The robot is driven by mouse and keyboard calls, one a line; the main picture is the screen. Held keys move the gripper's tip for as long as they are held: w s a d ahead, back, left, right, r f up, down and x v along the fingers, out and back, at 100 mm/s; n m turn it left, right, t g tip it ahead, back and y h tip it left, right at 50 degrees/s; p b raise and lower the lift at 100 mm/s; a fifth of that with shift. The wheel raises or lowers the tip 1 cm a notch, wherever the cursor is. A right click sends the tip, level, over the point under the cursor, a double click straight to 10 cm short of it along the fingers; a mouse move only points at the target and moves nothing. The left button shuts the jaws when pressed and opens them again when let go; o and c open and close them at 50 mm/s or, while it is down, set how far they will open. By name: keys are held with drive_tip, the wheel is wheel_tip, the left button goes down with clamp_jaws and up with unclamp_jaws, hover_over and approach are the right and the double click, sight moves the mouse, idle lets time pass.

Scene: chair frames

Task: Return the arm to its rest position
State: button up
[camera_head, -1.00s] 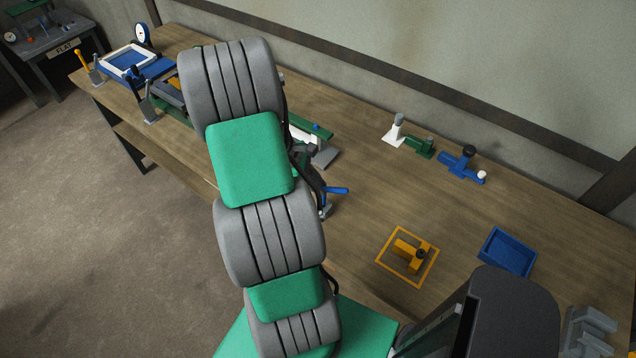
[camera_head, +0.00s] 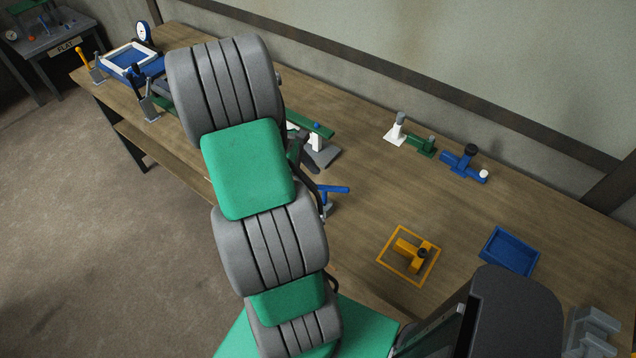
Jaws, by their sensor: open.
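My arm, grey ribbed joints with green links, rises through the middle of the head view. It covers part of the workbench (camera_head: 365,165). My gripper is hidden behind the arm, so its fingers do not show. Dark parts beside the upper green link are too covered to name. A yellow frame (camera_head: 381,259) on the bench has a yellow bracket-like part (camera_head: 407,249) inside it. A blue tray (camera_head: 510,252) lies to its right and looks empty.
A white and green part (camera_head: 395,135) and a blue part (camera_head: 458,165) stand near the wall. A green-topped fixture (camera_head: 310,122) and a blue handle (camera_head: 337,189) are close to my arm. A blue-and-white fixture (camera_head: 130,62) is at the far left. The bench middle is clear.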

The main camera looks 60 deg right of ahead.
drive_tip(key=shift+v, duration=1.8)
